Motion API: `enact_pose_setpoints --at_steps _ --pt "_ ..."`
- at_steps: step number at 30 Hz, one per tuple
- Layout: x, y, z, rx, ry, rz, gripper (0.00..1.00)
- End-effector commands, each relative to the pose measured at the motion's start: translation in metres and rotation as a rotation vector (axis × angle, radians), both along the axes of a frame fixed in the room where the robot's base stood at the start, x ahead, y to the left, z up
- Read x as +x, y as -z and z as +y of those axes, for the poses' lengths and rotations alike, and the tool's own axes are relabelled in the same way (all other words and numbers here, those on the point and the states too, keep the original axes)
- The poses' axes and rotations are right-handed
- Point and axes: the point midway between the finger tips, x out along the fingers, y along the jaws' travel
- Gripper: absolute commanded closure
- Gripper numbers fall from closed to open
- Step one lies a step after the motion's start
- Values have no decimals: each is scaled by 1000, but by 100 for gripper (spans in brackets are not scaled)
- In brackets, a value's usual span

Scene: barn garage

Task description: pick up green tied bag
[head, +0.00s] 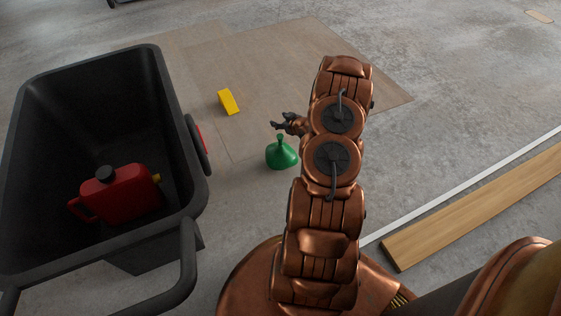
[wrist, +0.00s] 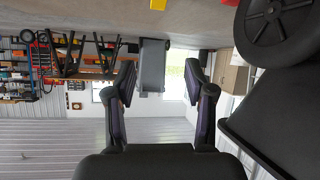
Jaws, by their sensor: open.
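The green tied bag (head: 281,154) sits upright on the concrete floor in the middle of the head view, its tied neck pointing up. My gripper (head: 281,124) is just above and behind the bag in the picture, pointing left. In the wrist view my gripper (wrist: 160,80) is open, with nothing between its fingers. The green bag does not show in the wrist view.
A black cart tub (head: 147,232) stands at the left, holding a red fuel can (head: 122,198). A yellow wedge (head: 228,102) lies on the floor beyond the bag. A wooden plank (head: 470,210) lies at the right. The wrist view shows a black wheel (wrist: 275,25).

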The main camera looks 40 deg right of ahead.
Motion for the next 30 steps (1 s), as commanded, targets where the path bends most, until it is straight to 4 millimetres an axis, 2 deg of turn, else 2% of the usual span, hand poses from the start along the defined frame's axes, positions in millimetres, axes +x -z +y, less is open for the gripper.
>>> enact_pose_setpoints --at_steps 1,3,6,10,18,30 --pt "-9 29 -3 12 5 -28 46" --pt "-17 52 -4 28 6 -76 46" --pt "-30 79 -4 47 10 -145 46" --pt "-44 103 -3 65 14 -224 46" --pt "-58 122 -1 82 23 -307 46" --pt "-31 130 -5 84 23 -310 46"
